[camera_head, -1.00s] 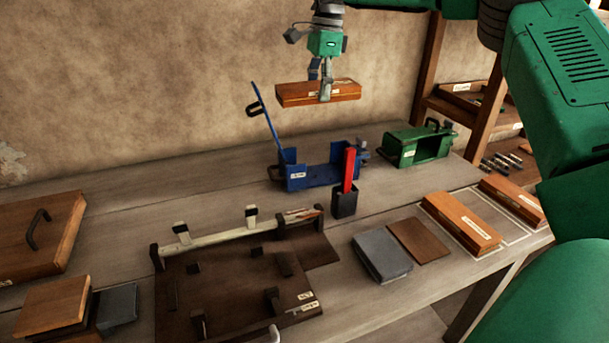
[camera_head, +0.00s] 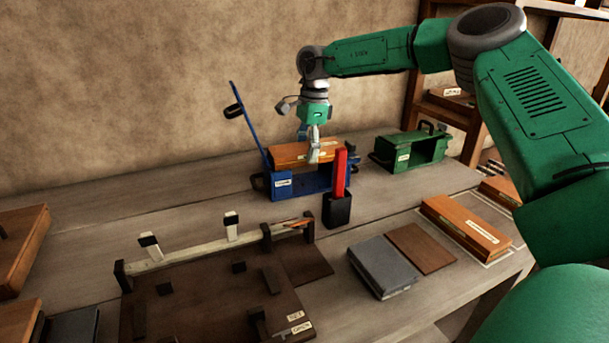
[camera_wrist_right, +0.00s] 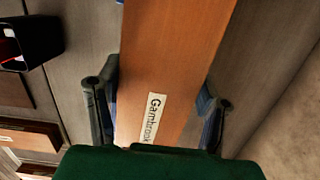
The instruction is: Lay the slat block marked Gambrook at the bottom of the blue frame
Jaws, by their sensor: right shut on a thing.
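The slat block marked Gambrook (camera_head: 290,155) is an orange-brown wooden block with a white label. In the head view it sits level at the top of the blue frame (camera_head: 283,193), between its side walls; I cannot tell whether it touches the bottom. My right gripper (camera_head: 314,157) is shut on it from above. In the right wrist view the block (camera_wrist_right: 172,60) lies between the two fingers and its label reads Gambrook. The blue frame's raised lever (camera_head: 250,128) leans up at its left. My left gripper is not in view.
A black cup with a red bar (camera_head: 338,208) stands just in front of the blue frame. A green frame (camera_head: 410,152) is to the right. Another wooden block (camera_head: 465,227), grey slabs (camera_head: 382,265) and a dark fixture board (camera_head: 205,300) lie nearer.

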